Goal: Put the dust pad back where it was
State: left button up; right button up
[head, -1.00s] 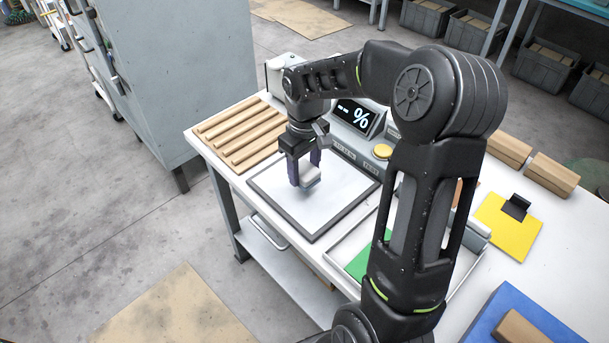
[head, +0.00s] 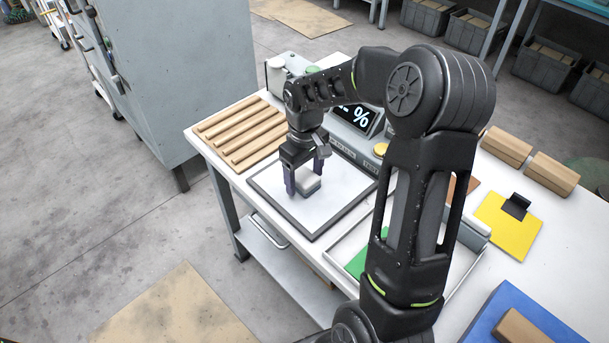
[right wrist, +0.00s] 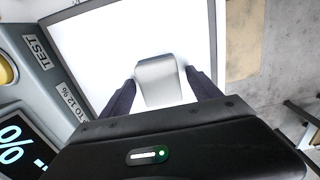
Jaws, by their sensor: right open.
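A small pale grey block with a white top, which looks to be the dust pad (head: 308,183), rests on the white panel with a dark frame (head: 335,208). My right gripper (head: 304,181) points down over it, with one dark finger on each side. In the right wrist view the pad (right wrist: 158,82) sits between the two spread fingers (right wrist: 160,90), with a narrow gap showing on each side. The right gripper is open. My left gripper is not in view.
Ribbed wooden strips (head: 238,130) lie left of the panel. A console with a % display (head: 357,117) stands behind it. A shallow tray with a green card (head: 357,264), a yellow card with a black clip (head: 508,222) and wooden blocks (head: 507,146) lie to the right.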

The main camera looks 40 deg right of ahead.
aim_at(304, 176)
jog(key=shift+r, duration=0.15)
notch_tip(304, 176, up, 12)
dwell(0.5)
dwell(0.5)
